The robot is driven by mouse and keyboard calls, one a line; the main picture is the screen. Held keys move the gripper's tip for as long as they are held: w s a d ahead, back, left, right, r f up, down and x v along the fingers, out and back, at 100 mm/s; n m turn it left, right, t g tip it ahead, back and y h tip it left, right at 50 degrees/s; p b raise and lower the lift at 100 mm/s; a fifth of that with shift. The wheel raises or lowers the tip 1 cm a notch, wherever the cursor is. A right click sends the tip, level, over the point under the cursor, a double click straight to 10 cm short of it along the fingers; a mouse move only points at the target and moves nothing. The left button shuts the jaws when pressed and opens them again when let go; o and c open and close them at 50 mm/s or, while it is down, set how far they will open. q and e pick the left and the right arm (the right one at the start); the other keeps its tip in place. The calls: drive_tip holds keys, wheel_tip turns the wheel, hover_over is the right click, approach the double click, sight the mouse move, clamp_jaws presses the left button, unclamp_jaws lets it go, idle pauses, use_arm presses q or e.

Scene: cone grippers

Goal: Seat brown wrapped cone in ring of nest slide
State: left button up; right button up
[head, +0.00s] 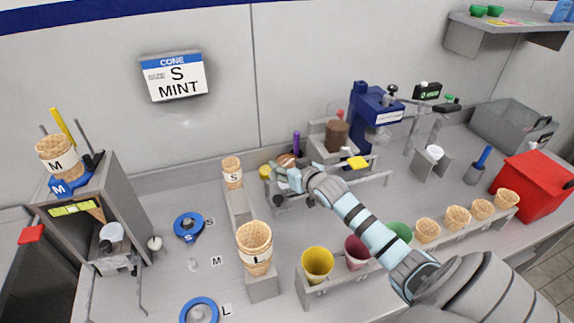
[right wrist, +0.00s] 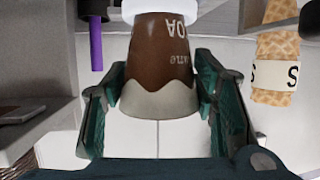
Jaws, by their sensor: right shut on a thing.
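My right gripper (head: 284,173) reaches in from the lower right toward the back of the counter. In the right wrist view its teal fingers (right wrist: 160,100) are shut on the brown wrapped cone (right wrist: 165,60), one on each side. The wrap has pale lettering and a wavy white band, and the view looks upside down. A white round part (right wrist: 160,10) meets the cone's narrow end; I cannot tell whether the cone is inside it. In the head view the cone (head: 287,159) shows just past the fingers. The nest slide is mostly hidden behind my gripper. My left gripper is not in view.
A cone stack marked S (head: 232,172) stands left of my gripper, and one marked L (head: 255,248) nearer. A purple handle (head: 296,142) rises close behind. A blue press (head: 370,115) stands to the right. Coloured cups and several cones line the front rack. The counter at left is partly clear.

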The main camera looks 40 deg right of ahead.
drive_tip(key=o, duration=0.9)
drive_tip(key=v, duration=1.2)
